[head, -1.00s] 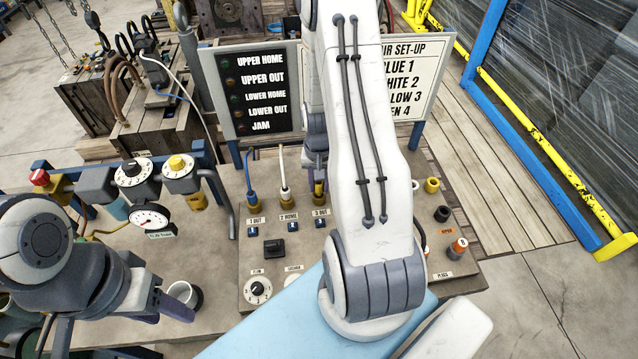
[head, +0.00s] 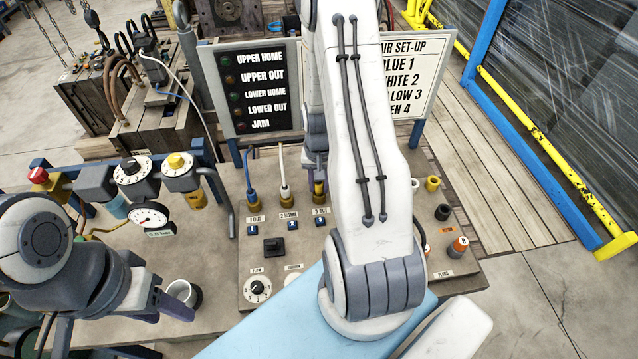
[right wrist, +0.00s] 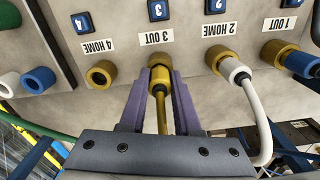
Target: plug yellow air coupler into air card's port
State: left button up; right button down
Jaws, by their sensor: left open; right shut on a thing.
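The yellow air coupler (right wrist: 160,78) is between the fingers of my right gripper (right wrist: 160,88), which is shut on it. It is lined up with the brass port labelled 3 OUT (right wrist: 160,60) and meets its mouth; how deep it sits I cannot tell. Its yellow hose (right wrist: 161,115) runs back between the fingers. In the head view the coupler (head: 319,186) shows above port 3, partly hidden by my right arm. The air set-up card (head: 408,75) is partly covered by that arm; it reads "LOW 3". My left gripper (head: 118,325) is open and empty at the lower left.
A blue coupler (head: 250,193) is in port 1 OUT and a white coupler (right wrist: 233,70) in port 2 HOME. Port 4 HOME (right wrist: 101,75) is empty. Regulators with a gauge (head: 149,215) and a cup (head: 184,292) are near my left arm.

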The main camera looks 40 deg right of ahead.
jog(key=shift+f, duration=0.25)
jog(key=c, duration=0.5)
grip_release()
jog(key=shift+c, duration=0.2)
jog(key=shift+o, duration=0.3)
jog(key=o, duration=0.3)
jog(key=shift+o, duration=0.2)
jog(key=shift+r, duration=0.1)
jog(key=shift+r+p, duration=3.1)
jog(key=shift+r, duration=0.65)
